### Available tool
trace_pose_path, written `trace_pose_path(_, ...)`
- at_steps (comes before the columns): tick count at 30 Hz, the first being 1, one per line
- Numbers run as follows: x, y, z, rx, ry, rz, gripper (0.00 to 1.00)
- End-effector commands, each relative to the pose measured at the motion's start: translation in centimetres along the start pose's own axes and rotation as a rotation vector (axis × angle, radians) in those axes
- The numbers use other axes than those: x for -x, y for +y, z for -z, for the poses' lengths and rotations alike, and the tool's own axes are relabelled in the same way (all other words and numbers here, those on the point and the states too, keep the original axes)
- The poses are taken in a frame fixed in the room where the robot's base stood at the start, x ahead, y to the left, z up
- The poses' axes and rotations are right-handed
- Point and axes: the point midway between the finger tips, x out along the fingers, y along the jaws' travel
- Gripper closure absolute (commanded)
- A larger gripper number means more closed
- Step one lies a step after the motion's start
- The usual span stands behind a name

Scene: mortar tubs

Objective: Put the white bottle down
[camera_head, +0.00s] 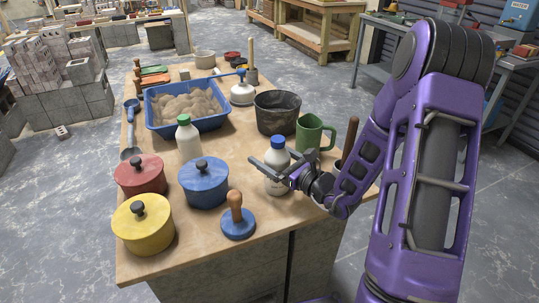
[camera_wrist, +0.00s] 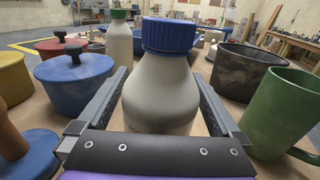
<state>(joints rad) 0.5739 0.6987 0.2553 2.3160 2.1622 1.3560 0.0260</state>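The white bottle (camera_head: 277,181) with a blue cap is upright at the right part of the wooden table (camera_head: 255,215). My gripper (camera_head: 272,162) reaches in from the right, with one finger on each side of the bottle. In the wrist view the bottle (camera_wrist: 160,90) is centred between the two fingers (camera_wrist: 160,100). Whether the fingers press on its sides is not clear. The bottle's base appears at or very near the table top; the exact contact is hidden.
A green mug (camera_head: 311,134) and dark bucket (camera_head: 277,112) stand close behind. A green-capped bottle (camera_head: 188,142), blue pot (camera_head: 205,185), red pot (camera_head: 140,177), yellow pot (camera_head: 143,225) and blue-based tool (camera_head: 238,224) are left. The front right table top is clear.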

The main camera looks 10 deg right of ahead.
Motion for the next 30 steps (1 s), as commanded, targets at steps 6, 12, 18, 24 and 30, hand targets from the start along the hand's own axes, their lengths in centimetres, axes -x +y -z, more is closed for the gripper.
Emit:
trace_pose_path(6,1.0,-0.1,-0.3,0.0,0.001,0.002,0.0)
trace_pose_path(12,5.1,-0.2,-0.3,-0.001,0.002,0.005,0.0)
trace_pose_path(18,9.2,-0.1,-0.3,-0.001,0.001,0.004,0.0)
trace_pose_path(24,11.6,-0.1,-0.2,-0.001,0.001,0.002,0.0)
trace_pose_path(30,12.0,0.0,-0.3,0.0,-0.001,-0.001,0.0)
